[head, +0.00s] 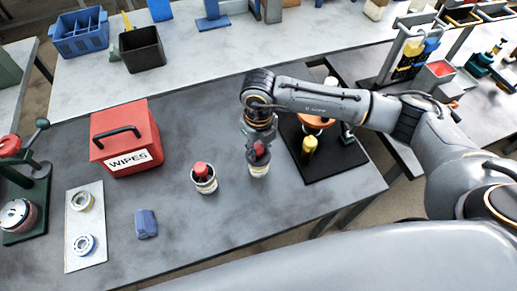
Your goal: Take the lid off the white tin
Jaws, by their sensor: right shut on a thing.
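The white tin (259,170) stands upright on the dark grey table, right of the middle. Its red lid (260,149) shows between the fingers of my right gripper (259,151), which comes down from above and is shut on it. The fingers partly hide the lid, and I cannot tell whether it still touches the tin's rim. A second tin (205,186) with a red top stands just to the left, a little nearer to me. My left gripper is not in view.
A red wipes box (122,124) stands at the left, with a blue block (146,223) and a pale plate with two rings (85,200) nearer. A black mat (325,168) with a yellow-topped item lies close on the right. The table front is clear.

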